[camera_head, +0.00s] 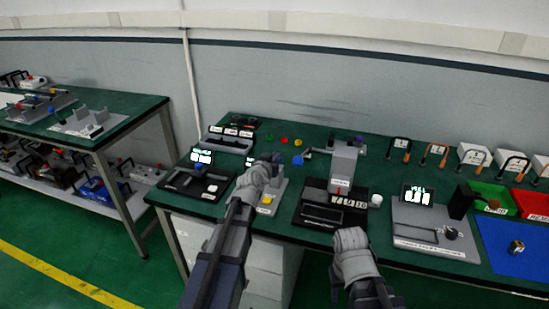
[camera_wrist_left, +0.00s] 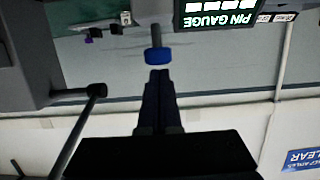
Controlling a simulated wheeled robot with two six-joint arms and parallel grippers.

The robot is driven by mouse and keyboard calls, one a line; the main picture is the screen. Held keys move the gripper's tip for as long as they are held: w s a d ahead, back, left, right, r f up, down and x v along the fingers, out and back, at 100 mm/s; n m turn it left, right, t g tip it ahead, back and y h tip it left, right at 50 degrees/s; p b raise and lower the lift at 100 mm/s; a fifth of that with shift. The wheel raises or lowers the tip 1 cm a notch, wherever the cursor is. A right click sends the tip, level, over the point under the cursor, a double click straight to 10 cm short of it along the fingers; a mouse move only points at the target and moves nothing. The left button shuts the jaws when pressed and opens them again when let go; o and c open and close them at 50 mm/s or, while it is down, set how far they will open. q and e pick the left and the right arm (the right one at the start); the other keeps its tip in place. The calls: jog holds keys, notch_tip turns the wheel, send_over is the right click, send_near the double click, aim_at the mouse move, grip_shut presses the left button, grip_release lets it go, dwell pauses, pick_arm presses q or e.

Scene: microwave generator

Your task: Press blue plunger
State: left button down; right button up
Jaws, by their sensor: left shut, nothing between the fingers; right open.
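The blue plunger (camera_head: 298,160) shows in the head view as a small blue knob just left of a grey upright device (camera_head: 343,165) on the green bench. In the left wrist view the plunger (camera_wrist_left: 158,55) is a blue cap on a dark stem, just beyond my fingertips. My left gripper (camera_head: 275,158) is shut and empty, to the left of the blue knob in the head view. Its dark fingers (camera_wrist_left: 158,76) point straight at the cap; I cannot tell whether they touch it. My right gripper (camera_head: 350,238) is open, low over the bench's front edge; its fingertips are hard to see.
A yellow button (camera_head: 267,199) sits below my left gripper. A grey display unit (camera_head: 435,230), green bin (camera_head: 490,198) and blue mat (camera_head: 510,250) lie to the right.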

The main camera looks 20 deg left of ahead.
pick_arm(q)
notch_tip(320, 180, down, 2)
jog(key=shift+f+b, duration=0.25)
jog(key=shift+b, duration=0.95)
jog(key=shift+r, duration=0.25)
jog(key=shift+r+p, duration=0.45)
jog(key=shift+p, duration=0.25)
notch_tip(320, 180, up, 3)
jog(key=p, duration=0.3)
jog(key=p+v, duration=0.2)
jog(key=v, duration=0.8)
